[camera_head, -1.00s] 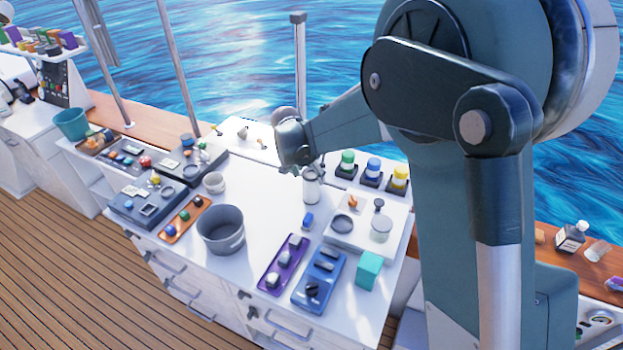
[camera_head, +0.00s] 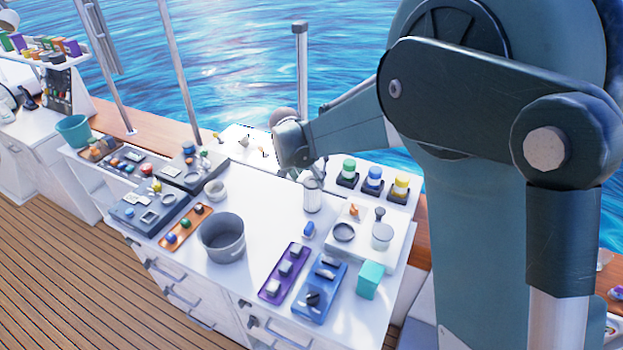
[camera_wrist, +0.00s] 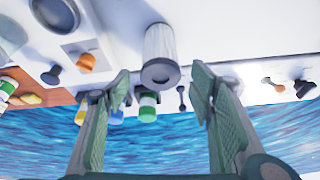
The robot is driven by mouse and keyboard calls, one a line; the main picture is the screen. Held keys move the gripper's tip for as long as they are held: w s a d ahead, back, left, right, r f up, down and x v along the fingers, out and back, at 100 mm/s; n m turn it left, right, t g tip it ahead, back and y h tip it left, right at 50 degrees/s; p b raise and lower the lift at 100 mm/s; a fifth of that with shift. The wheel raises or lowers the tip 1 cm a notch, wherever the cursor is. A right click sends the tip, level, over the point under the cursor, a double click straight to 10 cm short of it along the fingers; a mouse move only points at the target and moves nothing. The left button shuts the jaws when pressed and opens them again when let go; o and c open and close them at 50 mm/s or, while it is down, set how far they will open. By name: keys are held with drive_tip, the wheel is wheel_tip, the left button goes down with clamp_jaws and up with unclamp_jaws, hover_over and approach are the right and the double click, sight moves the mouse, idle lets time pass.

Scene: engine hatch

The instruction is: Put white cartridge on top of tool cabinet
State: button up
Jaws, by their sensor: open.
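The white cartridge (camera_head: 312,195) stands upright on the white worktop (camera_head: 258,200), toward its back edge. In the wrist view the cartridge (camera_wrist: 161,45) is a ribbed white cylinder with a grey ring end. My gripper (camera_wrist: 163,84) is open and empty. Its fingers point toward the cartridge, one to each side in that view; I see no contact. In the head view my wrist hangs just behind and left of it, and the fingertips are hard to make out. White cabinets with drawers (camera_head: 178,292) support the worktop. A white unit with tools (camera_head: 60,92) stands far left; I cannot tell which is the tool cabinet.
A grey bucket (camera_head: 222,238), purple tray (camera_head: 283,272), blue tray (camera_head: 320,290) and teal cube (camera_head: 370,280) crowd the front. Jars with coloured lids (camera_head: 374,180) stand right of the cartridge. A metal post (camera_head: 300,70) rises behind. Bare worktop lies left of the cartridge.

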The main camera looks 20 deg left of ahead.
drive_tip(key=shift+d, duration=0.1)
idle(0.3)
drive_tip(key=s+d+r, duration=0.2)
drive_tip(key=d+r, duration=0.4)
drive_tip(key=d, duration=0.6)
drive_tip(key=s+d+r+n, duration=0.1)
drive_tip(key=s+d+r, duration=0.1)
drive_tip(key=d+r, duration=0.65)
drive_tip(key=s+d+r, duration=0.2)
drive_tip(key=d+r, duration=0.1)
drive_tip(key=d, duration=1.1)
drive_tip(key=s+d+f+t, duration=0.1)
drive_tip(key=s+d+t, duration=0.1)
drive_tip(key=s+d, duration=2)
drive_tip(key=shift+s+d+f+n+t, duration=0.15)
drive_tip(key=shift+s+d+n+t, duration=0.2)
drive_tip(key=shift+d, duration=0.85)
